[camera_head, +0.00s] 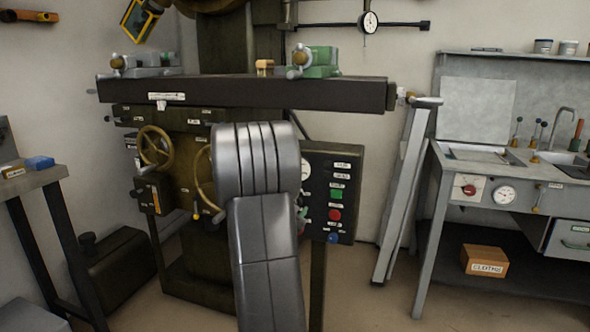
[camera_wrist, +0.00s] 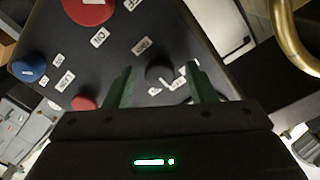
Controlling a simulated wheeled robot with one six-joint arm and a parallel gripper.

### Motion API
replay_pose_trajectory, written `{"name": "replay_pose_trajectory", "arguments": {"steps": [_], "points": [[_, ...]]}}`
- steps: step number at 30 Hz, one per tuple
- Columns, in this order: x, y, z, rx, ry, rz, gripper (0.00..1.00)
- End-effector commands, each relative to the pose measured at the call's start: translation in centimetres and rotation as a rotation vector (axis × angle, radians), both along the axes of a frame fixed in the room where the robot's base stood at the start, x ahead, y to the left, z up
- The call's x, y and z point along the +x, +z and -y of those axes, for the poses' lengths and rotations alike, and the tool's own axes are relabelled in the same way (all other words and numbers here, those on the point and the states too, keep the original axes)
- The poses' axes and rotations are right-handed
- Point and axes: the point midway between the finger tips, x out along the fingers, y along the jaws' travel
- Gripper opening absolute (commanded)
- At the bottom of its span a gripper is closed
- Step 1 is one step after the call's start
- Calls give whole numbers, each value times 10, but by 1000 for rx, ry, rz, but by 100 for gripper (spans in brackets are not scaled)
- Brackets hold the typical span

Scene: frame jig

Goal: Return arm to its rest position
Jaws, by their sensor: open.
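My gripper (camera_wrist: 160,88) shows in the wrist view with its two green fingers apart and nothing between them. Beyond the fingers is the dark control panel (camera_wrist: 115,55), with a red button (camera_wrist: 88,10), a blue button (camera_wrist: 29,69) and a dark round knob (camera_wrist: 160,70). I cannot tell how far the fingertips are from the panel. In the head view my grey arm rises in front of the machine and hides part of it. The gripper itself is hidden there. The panel (camera_head: 347,165) shows just right of my arm, with a green and a red button.
The machine's long dark bed (camera_head: 250,93) spans above my arm and carries a green vise (camera_head: 318,62). A handwheel (camera_head: 155,147) is left of my arm. A grey workbench (camera_head: 520,175) stands at right, a small table (camera_head: 30,180) at left. Some floor is clear before the workbench.

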Motion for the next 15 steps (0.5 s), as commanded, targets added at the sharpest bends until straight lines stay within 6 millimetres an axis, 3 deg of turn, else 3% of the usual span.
{"name": "replay_pose_trajectory", "arguments": {"steps": [8,15], "points": [[-6,1,-3,5,1,3,50],[-43,3,-16,10,3,2,50]]}}
